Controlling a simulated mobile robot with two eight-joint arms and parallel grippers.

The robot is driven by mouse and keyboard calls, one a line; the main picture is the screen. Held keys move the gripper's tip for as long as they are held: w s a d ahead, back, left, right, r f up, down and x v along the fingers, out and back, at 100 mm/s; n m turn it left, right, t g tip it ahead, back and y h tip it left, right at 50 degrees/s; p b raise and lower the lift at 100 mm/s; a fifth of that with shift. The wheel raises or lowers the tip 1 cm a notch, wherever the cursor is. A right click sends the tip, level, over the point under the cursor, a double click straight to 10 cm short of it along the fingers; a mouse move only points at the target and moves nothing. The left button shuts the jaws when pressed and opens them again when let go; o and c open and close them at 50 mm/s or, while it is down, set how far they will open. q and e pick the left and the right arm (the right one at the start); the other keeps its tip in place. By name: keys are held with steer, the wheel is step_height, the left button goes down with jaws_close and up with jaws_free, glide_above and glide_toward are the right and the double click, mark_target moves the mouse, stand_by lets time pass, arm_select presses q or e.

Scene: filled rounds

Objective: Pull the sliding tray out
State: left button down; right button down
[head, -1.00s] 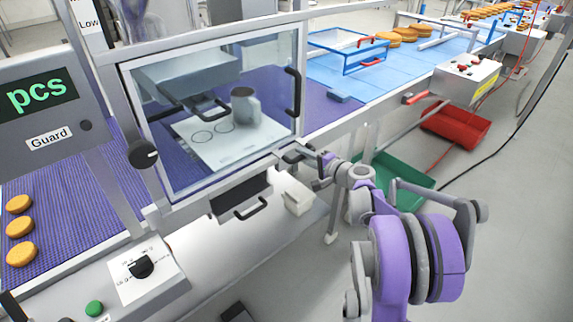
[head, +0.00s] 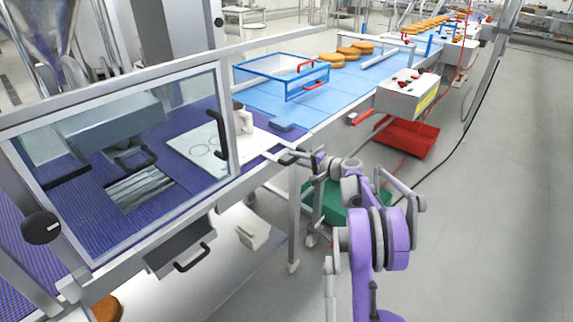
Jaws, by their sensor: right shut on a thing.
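The sliding tray (head: 258,140) is a flat white plate with ring outlines. It sticks out to the right past the edge of the clear guard window (head: 120,165), while its left part lies behind the window. A grey-white mug (head: 243,120) stands upright on it, partly hidden by the guard's frame post. My right gripper (head: 288,158) is at the tray's right front end, shut on what looks like its handle; the fingertips are small and the grip is hard to make out. My left gripper is not in view.
A slotted metal opening (head: 140,190) shows left of the tray. The blue belt (head: 345,85) beyond carries a blue-framed bin (head: 280,72) and orange rounds (head: 345,50). A control box (head: 408,95) and red crate (head: 410,137) stand right.

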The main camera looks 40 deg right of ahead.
mark_target(304, 151)
steer(key=d, duration=0.4)
steer(key=shift+w, duration=0.1)
steer(key=shift+d+r, duration=0.1)
steer(key=shift+d, duration=0.1)
steer(key=c, duration=1.2)
jaws_free()
steer(key=o, duration=0.4)
steer(key=shift+d, duration=0.15)
steer(key=shift+o, duration=0.2)
steer(key=v, duration=1)
steer(key=shift+s, duration=0.35)
